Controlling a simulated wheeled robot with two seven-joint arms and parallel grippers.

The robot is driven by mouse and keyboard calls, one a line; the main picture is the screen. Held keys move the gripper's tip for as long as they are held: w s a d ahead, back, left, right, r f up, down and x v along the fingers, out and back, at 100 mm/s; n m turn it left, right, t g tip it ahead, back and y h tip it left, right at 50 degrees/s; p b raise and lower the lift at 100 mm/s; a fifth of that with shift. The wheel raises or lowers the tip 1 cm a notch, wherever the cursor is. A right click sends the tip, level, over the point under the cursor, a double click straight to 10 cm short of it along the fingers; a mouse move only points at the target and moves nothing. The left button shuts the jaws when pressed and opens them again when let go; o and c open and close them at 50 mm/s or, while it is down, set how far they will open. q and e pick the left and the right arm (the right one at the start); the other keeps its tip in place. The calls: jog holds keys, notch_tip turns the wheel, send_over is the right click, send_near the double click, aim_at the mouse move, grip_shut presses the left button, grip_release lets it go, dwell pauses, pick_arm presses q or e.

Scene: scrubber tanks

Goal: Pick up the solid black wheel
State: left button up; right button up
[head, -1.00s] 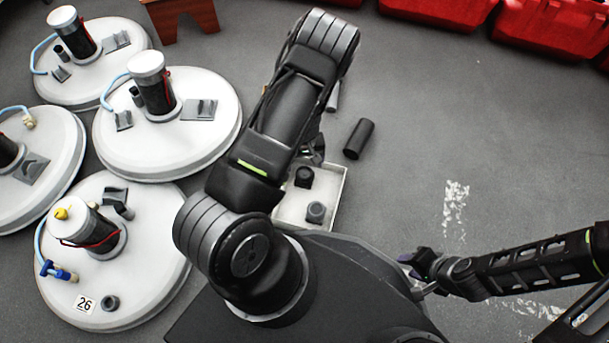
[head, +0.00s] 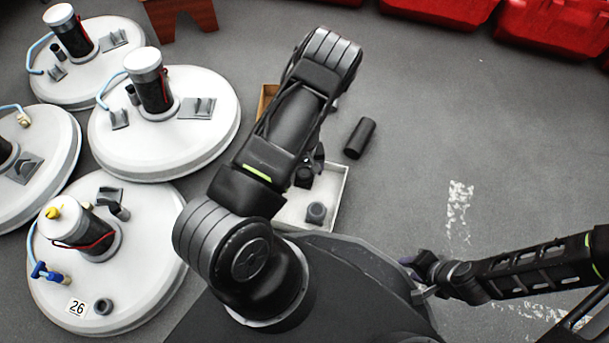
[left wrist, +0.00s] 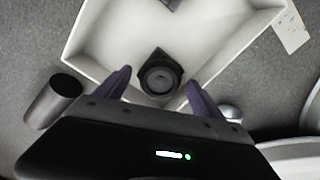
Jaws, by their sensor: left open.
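A black piece with a round, ringed face (left wrist: 160,78) lies in a white tray (left wrist: 225,60) in the left wrist view. It looks like the black wheel, and its back part looks squarish. In the head view it shows as a dark block (head: 304,177) in the tray (head: 338,200). My left gripper (left wrist: 158,90) is open, with a finger on either side of the piece in the picture; I cannot tell how far above it they are. In the head view my left arm mostly hides this gripper. My right gripper (head: 418,276) is at the lower right, away from the tray; its jaw opening is unclear.
A dark grey ring-like part (head: 316,212) lies in the tray's near part. A black cylinder (head: 359,138) lies on the floor beside the tray. White round tanks (head: 165,125) stand at the left. Red bins (head: 440,10) stand at the back.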

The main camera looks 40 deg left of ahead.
pick_arm(q)
jog(key=shift+c, duration=0.6)
jog(key=c, duration=1.4)
